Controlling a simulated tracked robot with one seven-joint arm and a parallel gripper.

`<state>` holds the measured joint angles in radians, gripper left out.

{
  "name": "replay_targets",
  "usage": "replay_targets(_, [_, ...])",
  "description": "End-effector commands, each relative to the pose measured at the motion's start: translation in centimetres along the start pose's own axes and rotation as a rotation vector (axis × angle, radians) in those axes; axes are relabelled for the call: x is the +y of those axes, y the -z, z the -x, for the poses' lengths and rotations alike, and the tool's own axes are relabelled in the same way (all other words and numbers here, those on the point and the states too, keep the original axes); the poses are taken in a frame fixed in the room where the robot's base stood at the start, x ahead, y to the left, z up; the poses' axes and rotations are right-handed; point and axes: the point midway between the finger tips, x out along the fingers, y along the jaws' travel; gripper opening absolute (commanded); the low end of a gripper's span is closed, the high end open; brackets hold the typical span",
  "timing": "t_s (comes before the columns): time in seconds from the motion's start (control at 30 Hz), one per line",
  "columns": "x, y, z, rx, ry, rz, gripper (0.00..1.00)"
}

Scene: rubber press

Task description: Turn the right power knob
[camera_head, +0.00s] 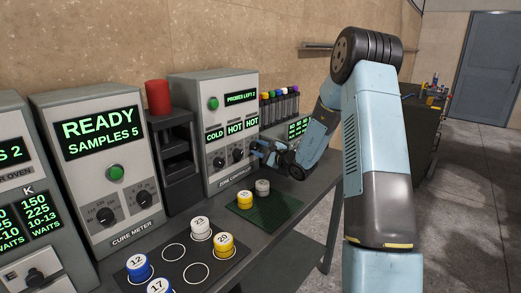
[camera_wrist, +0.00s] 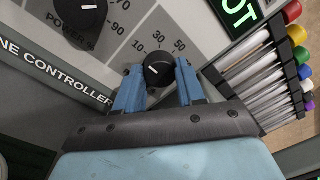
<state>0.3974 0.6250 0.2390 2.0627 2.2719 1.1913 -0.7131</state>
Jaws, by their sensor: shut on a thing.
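The zone controller (camera_head: 190,98) is a pale cabinet with a green button, COLD, HOT and HOT displays and a row of dark knobs. My gripper (camera_head: 262,150) is at the right end of this row. In the wrist view, my gripper (camera_wrist: 158,80) has one blue finger on each side of the small black right power knob (camera_wrist: 158,68) and is shut on it. The knob has a white pointer mark, with 10, 30 and 50 printed around it. In the head view my gripper largely hides this knob. The neighbouring POWER % knob (camera_wrist: 80,20) is free.
A rack of colour-capped tubes (camera_head: 279,105) stands just right of the controller. A green mat (camera_head: 272,212) with a yellow and a grey puck lies in front. A dark tray (camera_head: 180,272) with numbered pucks is nearer. The cure meter (camera_head: 98,160) reads READY.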

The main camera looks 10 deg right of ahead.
Motion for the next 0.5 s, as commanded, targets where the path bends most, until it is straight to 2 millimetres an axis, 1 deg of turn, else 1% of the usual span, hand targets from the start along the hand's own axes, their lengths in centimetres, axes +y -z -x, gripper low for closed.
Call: replay_targets(0.5, [0.04, 0.14, 0.06, 0.001, 0.0, 0.03, 0.08])
